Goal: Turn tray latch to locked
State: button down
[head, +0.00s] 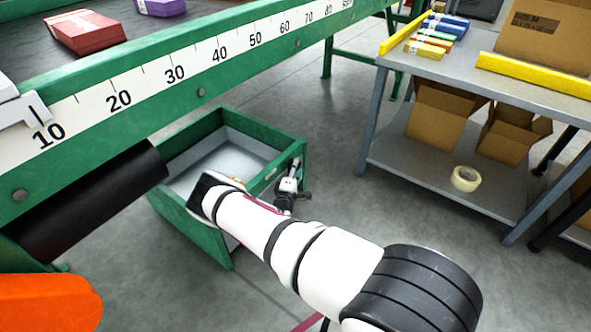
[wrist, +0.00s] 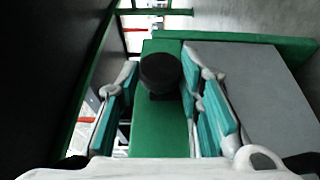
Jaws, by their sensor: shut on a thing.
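The green tray (head: 262,129) with a grey inside stands below the ruler rail in the head view. Its green wall (wrist: 160,135) and grey inside also show in the wrist view. The tray latch, a round black knob (wrist: 160,71), sits on top of that wall. My gripper (wrist: 159,75) is shut on the latch, with one teal-padded finger on each side of the knob. In the head view my gripper (head: 290,188) is small at the tray's right end, where I cannot make out the latch. The latch's turn angle is hard to tell.
A green machine rail with a ruler (head: 175,73) runs above the tray, with a black roller (head: 95,200) below it. A grey table (head: 440,70) with boxes stands at the right. An orange thing (head: 45,302) is at lower left. Floor between is clear.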

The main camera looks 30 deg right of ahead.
jog(key=shift+d, duration=0.1)
jog(key=c, duration=1.1)
grip_release()
jog(key=v, duration=1.2)
jog(key=shift+s, duration=0.15)
